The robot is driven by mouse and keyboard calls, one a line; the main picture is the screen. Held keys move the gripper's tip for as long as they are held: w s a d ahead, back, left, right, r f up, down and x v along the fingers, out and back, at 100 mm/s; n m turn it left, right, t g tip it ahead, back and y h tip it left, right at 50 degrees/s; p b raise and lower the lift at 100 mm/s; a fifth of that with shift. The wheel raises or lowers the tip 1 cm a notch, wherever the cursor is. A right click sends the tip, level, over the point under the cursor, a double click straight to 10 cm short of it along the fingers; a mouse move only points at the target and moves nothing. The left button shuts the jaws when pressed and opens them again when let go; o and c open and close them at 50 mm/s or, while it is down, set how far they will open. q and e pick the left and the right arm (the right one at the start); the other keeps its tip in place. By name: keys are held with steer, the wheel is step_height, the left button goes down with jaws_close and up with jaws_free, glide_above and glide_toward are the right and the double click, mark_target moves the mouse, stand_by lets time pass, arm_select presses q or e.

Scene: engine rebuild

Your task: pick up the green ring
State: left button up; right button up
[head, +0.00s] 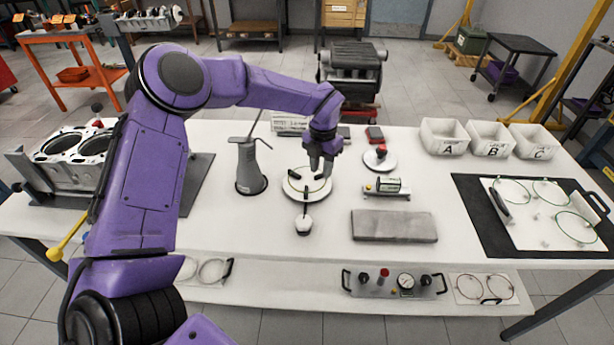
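A thin green ring (292,192) lies on a round white plate (288,181) in the middle of the table. My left gripper (320,171) points down just over the far right part of this plate. Its two fingers look apart, with nothing clear between them; whether they touch the ring is too small to tell. More thin green rings lie on the white board at the right: one at its left (511,203), one at the back (551,206) and one at the front (576,241). My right gripper is not in view.
A gauge block (387,187) and grey slab (394,226) lie to the right. Bins A (444,137), B (490,139) and C (534,142) stand at the back right.

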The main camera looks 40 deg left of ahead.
mark_target(323, 187)
arm_select(q)
steer(key=f, duration=0.3)
steer(key=w+f+p, duration=0.1)
steer(key=f, duration=0.2)
steer(key=shift+w+d+p, duration=0.15)
steer(key=shift+p, duration=0.15)
steer(key=shift+s+r, duration=0.2)
steer(key=shift+s, duration=0.15)
steer(key=shift+w+f+b, duration=0.15)
steer(key=shift+f+b, duration=0.15)
jaws_close()
